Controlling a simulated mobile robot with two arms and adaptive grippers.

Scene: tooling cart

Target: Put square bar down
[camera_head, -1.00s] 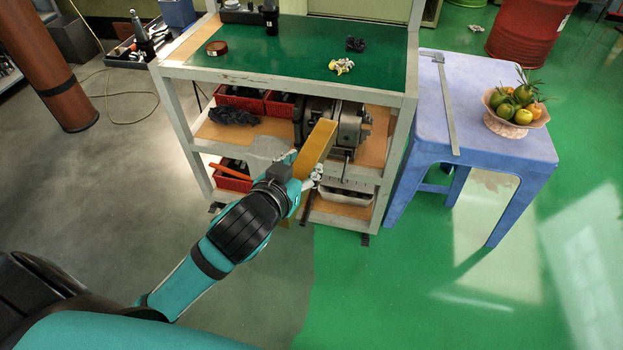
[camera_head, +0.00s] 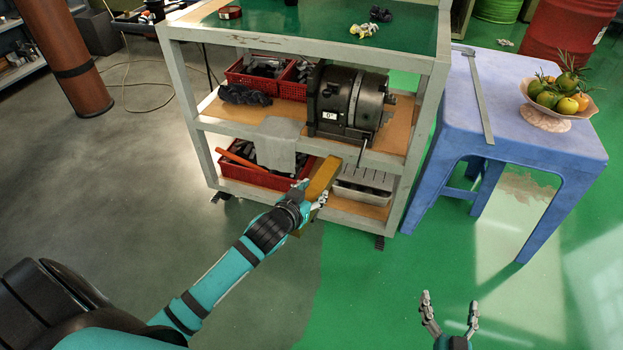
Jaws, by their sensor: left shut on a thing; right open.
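The square bar (camera_head: 322,179) is a yellow-brown bar, held tilted in front of the cart's bottom shelf. My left gripper (camera_head: 312,196) is shut on it. The bar's far end is at the bottom shelf, between a red crate and a grey metal tray; I cannot tell whether it touches the shelf. Its near end is partly hidden by the gripper. My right gripper (camera_head: 448,312) is open and empty, over the green floor at the lower right.
The tooling cart (camera_head: 296,148) has a red crate (camera_head: 262,178) and a grey tray (camera_head: 362,187) low down. A blue table (camera_head: 520,140) with a fruit bowl (camera_head: 545,117) stands at the right.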

